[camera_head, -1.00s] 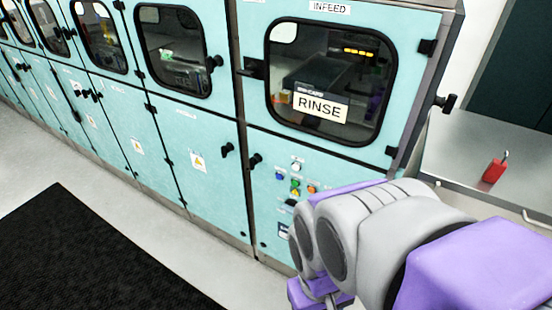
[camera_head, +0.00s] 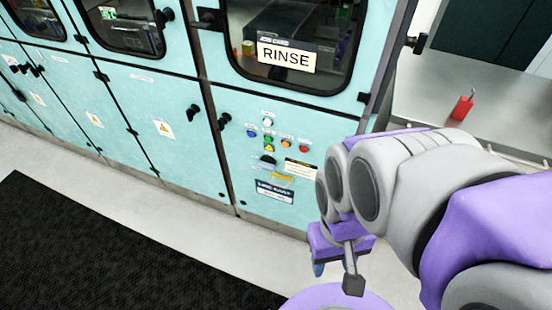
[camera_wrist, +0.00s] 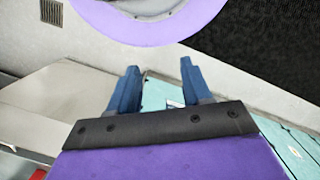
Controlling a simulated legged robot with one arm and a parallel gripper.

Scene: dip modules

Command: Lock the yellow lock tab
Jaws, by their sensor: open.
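The yellow lock tab (camera_head: 283,177) appears as a small yellow patch low on the teal cabinet's control panel, just below a black rotary handle (camera_head: 268,160). It is too small to tell its position. My gripper shows in the wrist view (camera_wrist: 157,82) with two blue fingers spread apart and nothing between them. In the head view its blue fingertips (camera_head: 318,269) point down, below and right of the panel, apart from the tab. My arm covers the cabinet's lower right part. I cannot make out the tab in the wrist view.
Coloured buttons (camera_head: 268,135) sit above the handle, and a label (camera_head: 274,192) sits below. A window with a RINSE sign (camera_head: 286,56) is above. A red padlock-like object (camera_head: 462,108) stands on a grey counter (camera_head: 500,125) at right. Pale floor and a black mat (camera_head: 90,250) lie in front.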

